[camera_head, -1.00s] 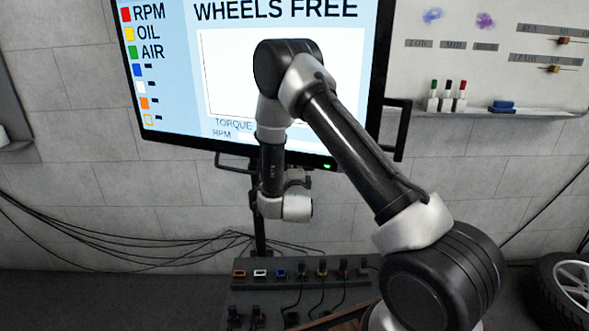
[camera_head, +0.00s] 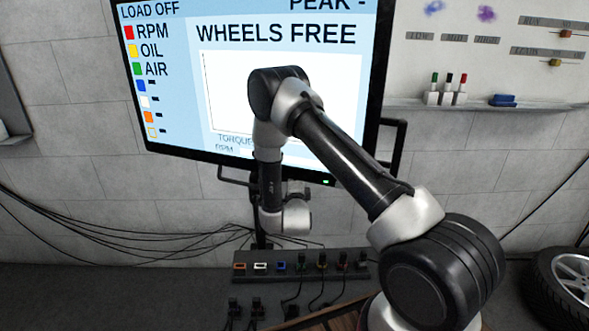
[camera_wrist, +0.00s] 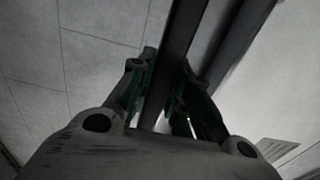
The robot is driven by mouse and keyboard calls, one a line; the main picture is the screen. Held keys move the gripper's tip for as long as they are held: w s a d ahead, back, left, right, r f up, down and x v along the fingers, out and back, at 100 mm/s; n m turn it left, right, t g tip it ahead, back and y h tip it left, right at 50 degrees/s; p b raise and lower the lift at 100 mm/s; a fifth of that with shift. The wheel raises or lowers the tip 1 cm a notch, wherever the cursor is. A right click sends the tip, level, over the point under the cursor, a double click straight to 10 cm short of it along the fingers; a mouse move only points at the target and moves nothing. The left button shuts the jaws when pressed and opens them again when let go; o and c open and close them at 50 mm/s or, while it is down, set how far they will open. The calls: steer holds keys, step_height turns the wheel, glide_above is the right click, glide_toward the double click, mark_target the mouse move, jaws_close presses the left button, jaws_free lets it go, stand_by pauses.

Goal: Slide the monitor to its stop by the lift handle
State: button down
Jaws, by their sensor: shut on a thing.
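The monitor (camera_head: 175,95) is a large black-framed screen on the wall side in the head view, reading "WHEELS FREE". It hangs on a dark upright post, and my arm covers part of its lower middle. A dark bar, seemingly the lift handle (camera_head: 232,180), shows just under its lower edge. In the wrist view the dark handle bar (camera_wrist: 183,45) runs between the fingers of my gripper (camera_wrist: 170,92), which is shut on it. The fingers are hidden behind my wrist in the head view.
A dark side bracket (camera_head: 397,148) sticks out right of the monitor. A connector panel (camera_head: 340,268) with cables stands below. A whiteboard ledge (camera_head: 480,103) with markers is at right, and a wheel (camera_head: 568,280) stands at lower right. Loose cables (camera_head: 120,245) hang at left.

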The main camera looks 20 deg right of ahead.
steer(key=shift+s+f, duration=0.1)
steer(key=shift+f, duration=0.25)
steer(key=c, duration=1.3)
jaws_free()
steer(key=v, duration=1.2)
steer(key=shift+r, duration=0.1)
